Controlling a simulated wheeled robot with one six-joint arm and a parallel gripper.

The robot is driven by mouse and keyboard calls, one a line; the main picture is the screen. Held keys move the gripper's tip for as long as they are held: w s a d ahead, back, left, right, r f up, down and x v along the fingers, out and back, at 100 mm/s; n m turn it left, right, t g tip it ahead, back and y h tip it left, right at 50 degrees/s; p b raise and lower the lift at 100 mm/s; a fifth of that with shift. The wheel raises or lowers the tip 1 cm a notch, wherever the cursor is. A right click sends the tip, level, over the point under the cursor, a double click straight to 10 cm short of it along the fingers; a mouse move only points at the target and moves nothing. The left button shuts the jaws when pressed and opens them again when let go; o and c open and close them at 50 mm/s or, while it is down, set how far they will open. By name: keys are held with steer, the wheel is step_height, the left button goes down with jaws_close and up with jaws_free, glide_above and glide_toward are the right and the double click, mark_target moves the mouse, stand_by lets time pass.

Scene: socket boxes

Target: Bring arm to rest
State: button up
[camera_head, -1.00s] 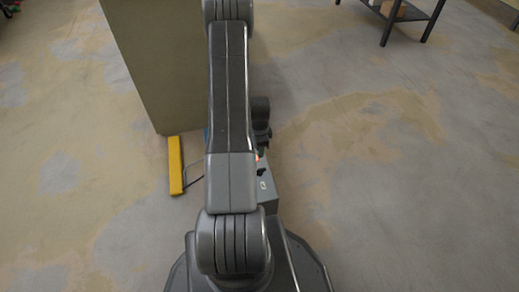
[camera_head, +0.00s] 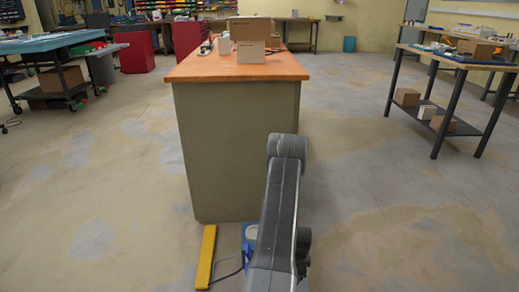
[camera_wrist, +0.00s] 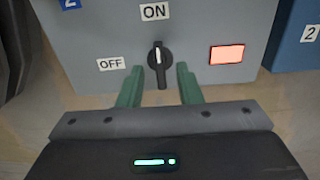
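In the wrist view, a grey box (camera_wrist: 93,42) with ON and OFF labels carries a black rotary knob (camera_wrist: 158,62). The knob's white mark points up towards ON. A rectangular light (camera_wrist: 227,55) to its right glows pale red. My gripper (camera_wrist: 160,75) is open and empty, with its green fingers on either side of the knob's lower part and gaps on both sides. In the head view, my arm extends forward and down at the lower right of centre; my gripper is hidden there.
A blue box (camera_wrist: 294,45) stands right of the grey one. In the head view, a workbench (camera_head: 235,150) with small boxes on top stands straight ahead. A yellow bar (camera_head: 206,256) lies on the floor. Right of my arm is open floor, then a shelved table (camera_head: 455,63).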

steer(key=shift+f, duration=0.75)
steer(key=shift+r, duration=0.1)
